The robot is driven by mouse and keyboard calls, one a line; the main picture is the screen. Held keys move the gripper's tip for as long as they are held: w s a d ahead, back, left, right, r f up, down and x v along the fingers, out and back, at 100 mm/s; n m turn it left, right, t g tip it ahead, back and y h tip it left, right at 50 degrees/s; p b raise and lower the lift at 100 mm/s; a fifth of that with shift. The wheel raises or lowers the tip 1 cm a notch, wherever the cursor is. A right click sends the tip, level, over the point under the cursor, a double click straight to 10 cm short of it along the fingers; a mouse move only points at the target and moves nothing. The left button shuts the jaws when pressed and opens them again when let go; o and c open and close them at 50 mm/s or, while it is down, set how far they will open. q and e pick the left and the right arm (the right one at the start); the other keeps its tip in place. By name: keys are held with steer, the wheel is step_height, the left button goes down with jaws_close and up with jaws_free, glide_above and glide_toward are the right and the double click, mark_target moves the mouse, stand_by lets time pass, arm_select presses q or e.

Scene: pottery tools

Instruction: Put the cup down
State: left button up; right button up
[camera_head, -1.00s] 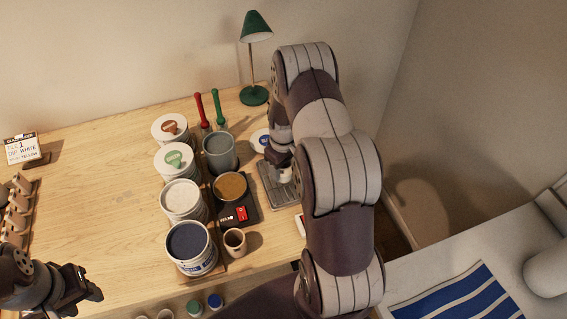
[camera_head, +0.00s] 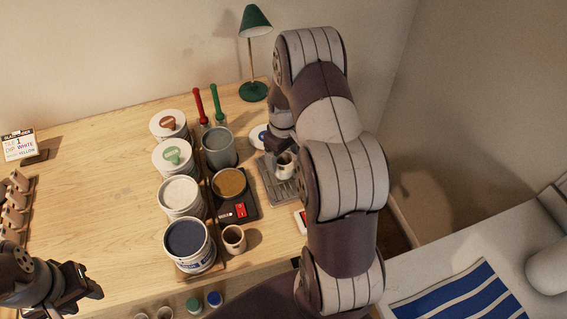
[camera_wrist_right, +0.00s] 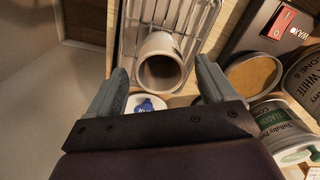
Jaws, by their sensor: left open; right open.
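A small pale cup (camera_head: 285,166) stands upright on the grey wire rack (camera_head: 272,184) at the right of the table. The cup (camera_wrist_right: 160,62) also shows in the right wrist view, with its dark opening toward the camera and the rack's bars (camera_wrist_right: 128,40) around it. My right gripper (camera_head: 283,142) is open just behind the cup; in the wrist view its fingers (camera_wrist_right: 162,84) are spread on both sides, apart from the cup. My left gripper (camera_head: 88,285) is open and empty at the lower left.
Several glaze buckets (camera_head: 188,240) stand in rows left of the rack. A second cup (camera_head: 234,239) is near the front edge. A green lamp (camera_head: 253,92) stands behind. The table's left middle is clear.

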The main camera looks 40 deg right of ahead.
step_height(320, 180, up, 8)
steer(key=b, duration=0.2)
steer(key=s+a+r, duration=0.1)
steer(key=s+a, duration=0.5)
steer(key=a, duration=0.2)
steer(key=s+a+r+m+t, duration=0.1)
steer(key=s+a, duration=0.5)
steer(key=a, duration=0.3)
steer(key=shift+s+r, duration=0.3)
steer(key=shift+r, duration=0.05)
steer(key=shift+s, duration=0.15)
steer(key=shift+d, duration=0.15)
